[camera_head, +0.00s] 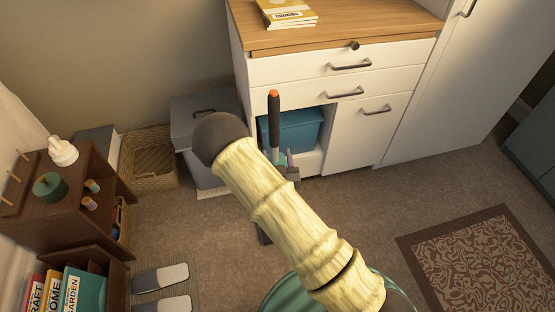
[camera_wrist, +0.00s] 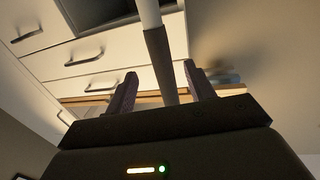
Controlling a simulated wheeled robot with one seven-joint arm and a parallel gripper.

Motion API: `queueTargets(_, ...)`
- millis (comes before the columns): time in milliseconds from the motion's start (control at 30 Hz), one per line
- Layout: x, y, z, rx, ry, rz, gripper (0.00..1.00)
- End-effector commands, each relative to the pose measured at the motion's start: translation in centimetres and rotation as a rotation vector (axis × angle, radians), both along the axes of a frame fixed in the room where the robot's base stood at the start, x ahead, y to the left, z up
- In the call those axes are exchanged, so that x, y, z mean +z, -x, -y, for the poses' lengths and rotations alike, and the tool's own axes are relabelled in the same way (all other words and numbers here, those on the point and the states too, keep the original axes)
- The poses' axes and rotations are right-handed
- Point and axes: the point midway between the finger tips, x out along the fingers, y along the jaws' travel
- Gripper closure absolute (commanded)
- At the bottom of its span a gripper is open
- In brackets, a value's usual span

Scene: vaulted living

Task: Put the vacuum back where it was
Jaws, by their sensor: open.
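The vacuum (camera_head: 274,122) stands upright in front of the white cabinet, with a dark handle and an orange tip. My arm hides much of its lower part. In the wrist view the vacuum's stick (camera_wrist: 161,62), dark with a pale part at the top edge, runs between my fingers. My gripper (camera_wrist: 162,88) is open, with one finger on each side of the stick and gaps visible. In the head view my gripper (camera_head: 284,158) shows only partly beside the handle, behind my arm.
The white cabinet (camera_head: 290,72) has drawers and an open niche with a blue bin (camera_head: 300,130). A grey lidded bin (camera_head: 195,110), a wicker basket (camera_head: 148,165) and a brown shelf (camera_head: 100,205) stand left. Slippers (camera_head: 160,278) and a patterned rug (camera_head: 470,262) lie on the carpet.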

Motion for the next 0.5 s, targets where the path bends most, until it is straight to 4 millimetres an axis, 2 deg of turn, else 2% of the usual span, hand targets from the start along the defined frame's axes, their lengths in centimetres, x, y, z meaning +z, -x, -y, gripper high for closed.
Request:
queueTargets(133, -0.04, 1.44, 0.22, -0.001, 0.001, -0.002, 0.46)
queueTargets(500, -0.01, 1.63, 0.22, 0.000, 0.001, 0.000, 0.46)
